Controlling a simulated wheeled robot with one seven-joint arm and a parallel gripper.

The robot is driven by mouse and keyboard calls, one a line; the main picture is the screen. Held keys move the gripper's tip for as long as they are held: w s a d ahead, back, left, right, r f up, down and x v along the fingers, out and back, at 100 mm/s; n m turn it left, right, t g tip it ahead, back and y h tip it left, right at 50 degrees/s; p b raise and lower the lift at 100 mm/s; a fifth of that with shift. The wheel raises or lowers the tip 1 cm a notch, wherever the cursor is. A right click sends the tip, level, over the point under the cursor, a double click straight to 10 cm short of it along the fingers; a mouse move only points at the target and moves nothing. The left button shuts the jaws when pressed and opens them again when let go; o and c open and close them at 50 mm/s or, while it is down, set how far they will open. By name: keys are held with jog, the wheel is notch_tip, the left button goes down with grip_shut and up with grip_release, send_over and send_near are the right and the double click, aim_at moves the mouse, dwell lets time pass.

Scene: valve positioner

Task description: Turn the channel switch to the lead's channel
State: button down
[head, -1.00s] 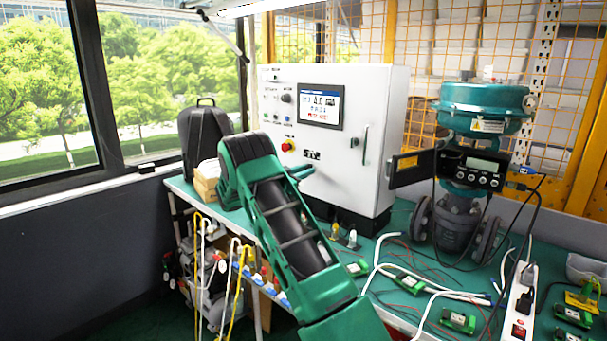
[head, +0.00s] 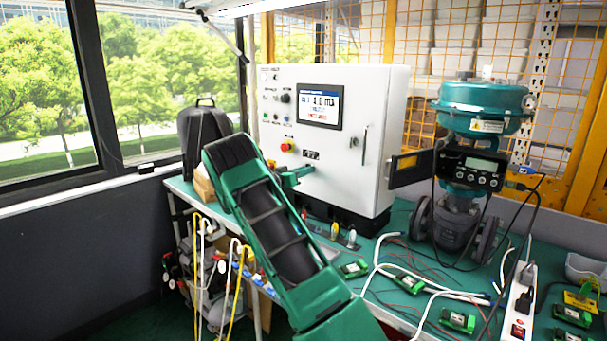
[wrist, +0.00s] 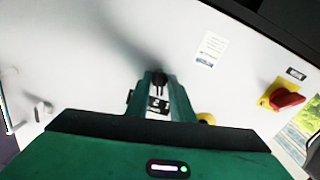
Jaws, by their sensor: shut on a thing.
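The channel switch is a small black knob (wrist: 158,78) on the white cabinet front, above a black-and-white plate (wrist: 158,104) with a "2" and a "1" in the wrist view. My gripper (wrist: 160,85) is shut on the switch, with a green finger on each side. In the head view my gripper (head: 300,174) reaches the lower cabinet front and hides the switch; a dark label (head: 311,155) shows just above it. The cabinet screen (head: 321,107) reads roughly "1.0 mA", with small red text below. I cannot tell which lead is meant or its channel.
A red knob on a yellow base (head: 287,146) sits close by on the cabinet. A door handle (head: 364,146) is to the right.

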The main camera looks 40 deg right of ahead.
jog(key=shift+w+a+n, duration=0.25)
jog(key=shift+w+n, duration=0.05)
jog(key=shift+w, duration=0.05)
jog(key=c, duration=1.9)
grip_release()
jog(key=shift+f, duration=0.1)
jog(key=shift+o, duration=0.2)
jog(key=shift+s, duration=0.1)
jog(key=shift+d, duration=0.1)
jog(key=shift+s, duration=0.1)
jog(key=a, duration=1)
jog(key=shift+s+a, duration=0.35)
jog(key=shift+a, duration=0.05)
